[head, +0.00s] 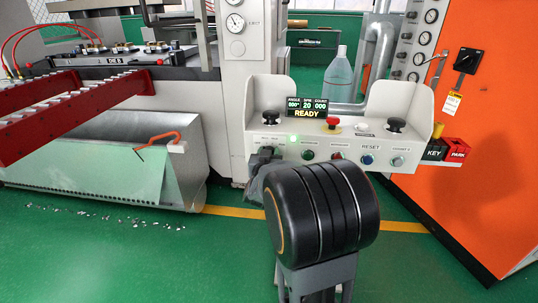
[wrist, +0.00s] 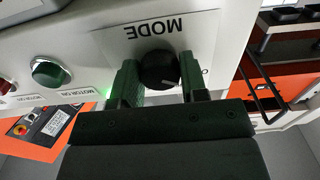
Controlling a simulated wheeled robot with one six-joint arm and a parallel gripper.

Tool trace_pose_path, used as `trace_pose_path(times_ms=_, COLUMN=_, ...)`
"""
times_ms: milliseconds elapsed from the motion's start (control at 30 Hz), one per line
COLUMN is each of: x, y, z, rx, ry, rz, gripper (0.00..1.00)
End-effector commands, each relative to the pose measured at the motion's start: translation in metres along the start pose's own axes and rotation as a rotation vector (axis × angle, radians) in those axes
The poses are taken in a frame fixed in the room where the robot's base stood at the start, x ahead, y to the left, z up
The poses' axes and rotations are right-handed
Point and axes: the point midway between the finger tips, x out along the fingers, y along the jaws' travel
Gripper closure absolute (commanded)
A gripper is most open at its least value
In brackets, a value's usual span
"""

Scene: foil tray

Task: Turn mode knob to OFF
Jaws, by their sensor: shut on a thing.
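The mode knob (wrist: 157,69) is a round black knob under the upside-down label MODE in the wrist view. A short pale mark shows on its face, pointing to the lower right; the position labels around it are mostly hidden. My gripper (wrist: 158,86) has one finger on each side of the knob and is shut on it. In the head view my gripper (head: 263,160) is at the left end of the control panel (head: 325,148), and the knob is hidden behind it and my arm. The panel display (head: 307,107) reads READY.
A green button (wrist: 50,73) labelled MOTOR ON sits beside the knob. A red mushroom button (head: 333,123) and a blue RESET button (head: 367,159) are further right on the panel. A foil scrap bin (head: 190,165) stands left. An orange cabinet (head: 490,190) stands right.

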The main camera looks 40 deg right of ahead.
Motion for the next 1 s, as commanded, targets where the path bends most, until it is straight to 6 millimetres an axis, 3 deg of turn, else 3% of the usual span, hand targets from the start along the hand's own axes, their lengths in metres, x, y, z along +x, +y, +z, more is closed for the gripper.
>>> trace_pose_path(times_ms=33, x=0.0, y=0.0, z=0.001, rx=-0.002, ry=-0.001, rz=0.0, gripper=0.84)
trace_pose_path(times_ms=67, x=0.0, y=0.0, z=0.001, rx=-0.002, ry=-0.001, rz=0.0, gripper=0.58)
trace_pose_path(times_ms=300, x=0.0, y=0.0, z=0.0, rx=0.0, ry=-0.001, rz=0.0, gripper=0.35)
trace_pose_path(times_ms=667, x=-0.006, y=0.0, z=-0.001, rx=0.001, ry=0.0, rz=0.0, gripper=0.35)
trace_pose_path(times_ms=867, x=-0.039, y=-0.001, z=-0.003, rx=0.001, ry=0.0, rz=-0.003, gripper=0.35)
trace_pose_path(times_ms=1000, x=-0.074, y=-0.001, z=-0.002, rx=0.002, ry=0.001, rz=-0.006, gripper=0.35)
